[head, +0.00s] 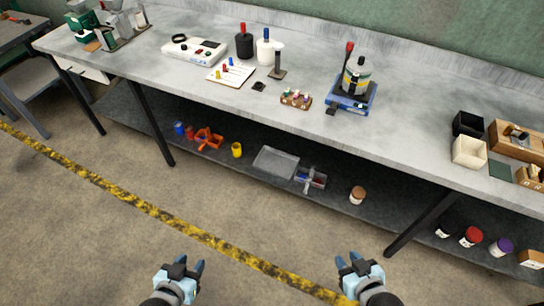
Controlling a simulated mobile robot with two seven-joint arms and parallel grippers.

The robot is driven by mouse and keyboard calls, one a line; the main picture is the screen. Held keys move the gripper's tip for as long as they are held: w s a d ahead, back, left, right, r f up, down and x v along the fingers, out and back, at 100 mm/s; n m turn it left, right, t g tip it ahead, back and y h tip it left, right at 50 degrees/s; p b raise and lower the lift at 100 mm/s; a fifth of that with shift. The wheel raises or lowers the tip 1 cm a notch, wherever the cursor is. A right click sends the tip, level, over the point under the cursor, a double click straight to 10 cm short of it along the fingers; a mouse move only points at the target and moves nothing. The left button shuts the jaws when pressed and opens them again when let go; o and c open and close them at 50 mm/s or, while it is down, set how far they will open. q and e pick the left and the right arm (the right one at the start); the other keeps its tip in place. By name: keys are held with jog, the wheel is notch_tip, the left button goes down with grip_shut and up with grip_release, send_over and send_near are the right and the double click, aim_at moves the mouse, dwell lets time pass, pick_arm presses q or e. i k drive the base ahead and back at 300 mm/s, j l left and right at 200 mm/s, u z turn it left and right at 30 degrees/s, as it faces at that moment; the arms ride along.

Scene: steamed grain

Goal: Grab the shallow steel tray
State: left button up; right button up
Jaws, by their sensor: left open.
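The shallow steel tray (276,162) is a grey, rectangular, low-rimmed tray. It lies on the dark lower shelf under the workbench, near the middle of the head view, and looks empty. My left gripper (181,266) is at the bottom of the view, left of and well short of the tray, open and empty. My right gripper (352,260) is at the bottom right of centre, also apart from the tray. Its fingers look spread with nothing between them.
The grey benchtop (200,90) overhangs the shelf. A grey tool caddy (311,179) sits just right of the tray, and a yellow cup (237,150) stands to its left. A brown-lidded jar (357,195) is further right. Black table legs (150,125) flank the shelf. The floor in front is clear.

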aim_at(280, 164)
jog(key=i+j+z, duration=0.1)
jog(key=i+j, duration=0.65)
jog(key=j, duration=0.2)
jog(key=i+j+z, duration=0.15)
jog(key=i+j, duration=0.25)
jog(key=i+j+z, duration=0.1)
jog(key=i+j, duration=0.25)
jog(key=j, duration=0.25)
jog(key=i+j, duration=0.35)
jog(key=i, duration=0.2)
